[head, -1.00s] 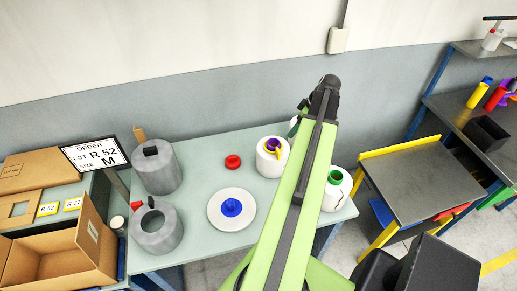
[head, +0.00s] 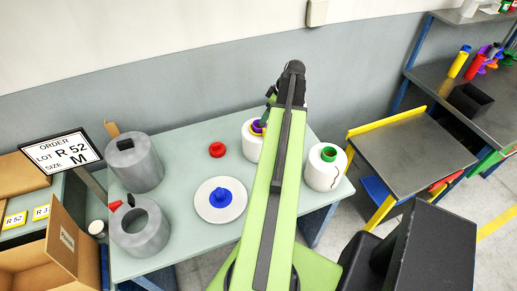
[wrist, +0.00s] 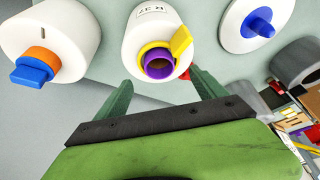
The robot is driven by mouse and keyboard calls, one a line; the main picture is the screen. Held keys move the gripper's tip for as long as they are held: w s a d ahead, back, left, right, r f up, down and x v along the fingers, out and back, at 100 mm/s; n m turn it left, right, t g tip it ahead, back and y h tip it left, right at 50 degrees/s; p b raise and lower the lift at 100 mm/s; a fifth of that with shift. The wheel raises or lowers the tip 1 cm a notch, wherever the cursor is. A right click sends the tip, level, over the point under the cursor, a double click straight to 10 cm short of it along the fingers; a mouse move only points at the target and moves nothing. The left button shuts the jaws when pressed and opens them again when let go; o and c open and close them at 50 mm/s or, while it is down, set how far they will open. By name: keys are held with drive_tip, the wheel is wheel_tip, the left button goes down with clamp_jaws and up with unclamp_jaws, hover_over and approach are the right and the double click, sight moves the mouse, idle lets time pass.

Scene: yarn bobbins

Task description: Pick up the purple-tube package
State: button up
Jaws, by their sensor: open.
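The purple-tube package (wrist: 145,28) is a white bobbin with a purple tube end, a yellow ring and a yellow tab. In the wrist view it stands at the top middle, beyond my gripper (wrist: 162,79). The two green fingers are spread apart, with nothing held between them. The purple tube lies roughly in line with the gap. In the head view the package (head: 250,148) stands on the pale table, its right part hidden by my arm. My gripper there is mostly hidden behind the arm's black end.
A white bobbin with an orange and blue end (wrist: 60,40) stands left in the wrist view. A green-tube bobbin (head: 325,172) is right of my arm. A white disc with a blue knob (head: 220,210), a red knob (head: 217,150) and grey cylinders (head: 138,168) stand left.

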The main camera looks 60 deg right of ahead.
sight(259, 138)
drive_tip(key=shift+x, duration=0.95)
drive_tip(key=b+x, duration=0.5)
drive_tip(key=shift+w+d+r, duration=0.1)
drive_tip(key=shift+w+d, duration=0.05)
clamp_jaws()
